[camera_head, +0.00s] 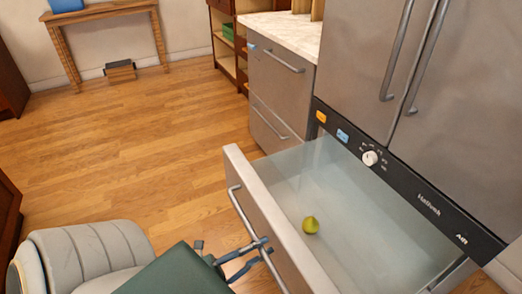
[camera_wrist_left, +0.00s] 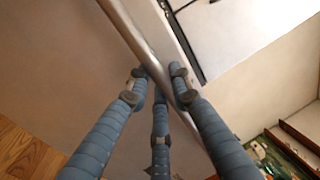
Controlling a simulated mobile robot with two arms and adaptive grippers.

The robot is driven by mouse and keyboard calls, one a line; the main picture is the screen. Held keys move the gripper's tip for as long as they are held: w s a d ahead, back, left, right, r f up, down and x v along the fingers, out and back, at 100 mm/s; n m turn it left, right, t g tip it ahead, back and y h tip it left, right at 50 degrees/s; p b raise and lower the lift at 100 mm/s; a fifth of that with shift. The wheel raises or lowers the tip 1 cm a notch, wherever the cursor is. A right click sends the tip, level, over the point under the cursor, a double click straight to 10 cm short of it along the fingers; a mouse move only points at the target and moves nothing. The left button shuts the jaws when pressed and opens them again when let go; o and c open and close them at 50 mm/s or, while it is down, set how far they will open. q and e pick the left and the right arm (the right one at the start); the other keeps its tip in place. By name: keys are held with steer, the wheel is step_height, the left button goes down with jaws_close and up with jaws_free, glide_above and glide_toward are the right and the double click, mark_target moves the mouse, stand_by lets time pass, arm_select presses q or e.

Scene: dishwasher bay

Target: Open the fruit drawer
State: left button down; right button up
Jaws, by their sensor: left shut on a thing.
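The fruit drawer (camera_head: 249,182) below the fridge doors is pulled well out, and its pale interior shows from above. A yellow-green fruit (camera_head: 310,225) lies on its floor. The drawer has a long metal handle (camera_head: 237,205) along its front. My left gripper (camera_head: 262,244) is at the nearer part of this handle, with its fingers around the bar. In the left wrist view, the blue-grey fingers (camera_wrist_left: 161,82) close around the diagonal handle bar (camera_wrist_left: 133,38). My right gripper is not in view.
The fridge doors (camera_head: 365,45) above are shut. A dark control strip (camera_head: 420,190) with a white knob (camera_head: 369,158) runs under them. A grey drawer cabinet (camera_head: 280,95) with a pale countertop stands behind. Wooden floor (camera_head: 130,150) to the left is mostly clear; a wooden table (camera_head: 105,12) stands far back.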

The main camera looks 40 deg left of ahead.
arm_select(q)
steer(key=c, duration=1.6)
jaws_free()
steer(key=shift+s+a+f, duration=0.1)
steer(key=shift+s+a, duration=0.05)
steer(key=shift+s, duration=0.15)
steer(key=v, duration=1.1)
steer(key=shift+s, duration=0.2)
